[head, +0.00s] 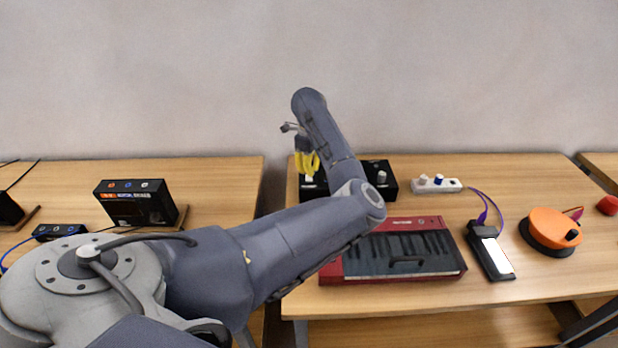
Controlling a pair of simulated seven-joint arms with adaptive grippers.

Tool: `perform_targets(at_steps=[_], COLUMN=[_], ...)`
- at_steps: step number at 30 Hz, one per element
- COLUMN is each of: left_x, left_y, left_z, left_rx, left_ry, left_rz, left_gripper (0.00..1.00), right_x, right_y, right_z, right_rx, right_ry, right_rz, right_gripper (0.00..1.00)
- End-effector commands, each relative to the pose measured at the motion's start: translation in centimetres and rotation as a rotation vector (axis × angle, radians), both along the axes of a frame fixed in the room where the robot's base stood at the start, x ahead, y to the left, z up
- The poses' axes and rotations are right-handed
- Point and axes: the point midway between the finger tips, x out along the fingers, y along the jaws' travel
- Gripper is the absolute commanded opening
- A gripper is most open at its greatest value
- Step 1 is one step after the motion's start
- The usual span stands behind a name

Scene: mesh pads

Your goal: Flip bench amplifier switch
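A black box with light knobs or switches on top (379,169) stands at the back left of the right-hand table and may be the bench amplifier. My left arm crosses in front of it and hides its middle. My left gripper (307,165), with yellow fingers, points down at the box's left part, close to a whitish knob or switch there. I cannot tell whether it touches, and the finger gap is too small to read. My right gripper is out of view.
A red keyboard (434,269), a white knobbed strip (436,185), a dark device with a white screen (491,252) and an orange round device (549,229) share the right-hand table (560,285). Another black box (137,204) stands on the left table (225,187). A gap separates these tables.

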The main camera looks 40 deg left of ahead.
Motion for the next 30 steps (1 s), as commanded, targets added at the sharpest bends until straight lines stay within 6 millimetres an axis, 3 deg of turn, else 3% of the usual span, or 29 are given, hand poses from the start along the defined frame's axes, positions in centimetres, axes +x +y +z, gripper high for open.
perform_targets(at_steps=[30], left_x=[0.02], left_y=[0.00], left_z=[-0.49], left_rx=[0.000], left_ry=[0.000], left_rz=[0.000], left_gripper=[0.00], right_x=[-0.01], right_y=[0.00], right_z=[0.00], right_rx=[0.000], right_ry=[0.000], right_rz=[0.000], right_gripper=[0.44])
